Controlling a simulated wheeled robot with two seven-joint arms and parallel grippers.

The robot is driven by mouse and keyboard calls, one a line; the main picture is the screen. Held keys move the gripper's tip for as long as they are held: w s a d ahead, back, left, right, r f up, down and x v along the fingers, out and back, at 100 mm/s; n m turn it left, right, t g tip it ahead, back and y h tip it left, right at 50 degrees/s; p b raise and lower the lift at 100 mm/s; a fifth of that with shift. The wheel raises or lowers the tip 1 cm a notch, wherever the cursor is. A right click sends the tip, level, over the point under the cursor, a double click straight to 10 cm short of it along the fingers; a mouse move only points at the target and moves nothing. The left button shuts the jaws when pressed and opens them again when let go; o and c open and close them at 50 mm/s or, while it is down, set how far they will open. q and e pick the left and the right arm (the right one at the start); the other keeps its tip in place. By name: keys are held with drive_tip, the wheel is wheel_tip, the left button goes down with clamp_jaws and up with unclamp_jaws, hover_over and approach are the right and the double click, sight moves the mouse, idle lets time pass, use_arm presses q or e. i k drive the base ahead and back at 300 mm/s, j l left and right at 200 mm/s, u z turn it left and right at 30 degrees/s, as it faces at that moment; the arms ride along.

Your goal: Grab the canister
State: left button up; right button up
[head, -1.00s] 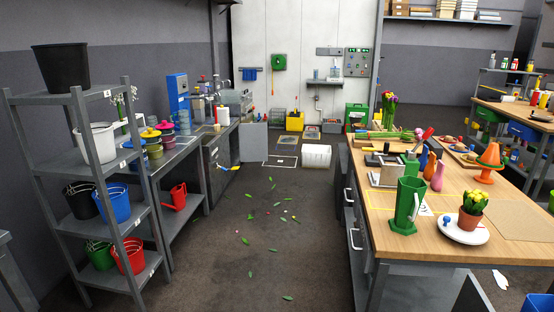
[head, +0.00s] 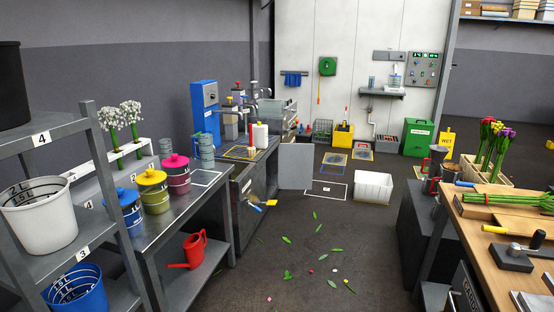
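Three lidded canisters stand in a row on the metal side table at the left in the head view. One has a blue lid and body (head: 130,218), one has a yellow lid and an olive body (head: 156,202), and one has a pink lid and body (head: 178,181). All three are upright with knobbed lids. The shelf post partly hides the blue one. The frames do not show which canister is meant. Neither of my grippers is in view.
A grey shelf rack (head: 62,134) with a white bucket (head: 40,222) and a blue bucket (head: 77,292) stands at the near left. A red watering can (head: 194,249) sits below the table. A wooden workbench (head: 480,240) is at the right. The floor (head: 300,260) between has scattered leaves.

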sight(260, 132)
drive_tip(key=i+l+z, duration=0.25)
drive_tip(key=i, duration=0.85)
drive_tip(key=i+j+z, duration=0.15)
drive_tip(key=i+z, duration=0.15)
drive_tip(key=i, duration=0.8)
drive_tip(key=i+u, duration=0.15)
drive_tip(key=i, duration=0.6)
drive_tip(key=i+u, duration=0.1)
drive_tip(key=i, duration=0.65)
drive_tip(key=i+l+u, duration=0.15)
drive_tip(key=i, duration=0.6)
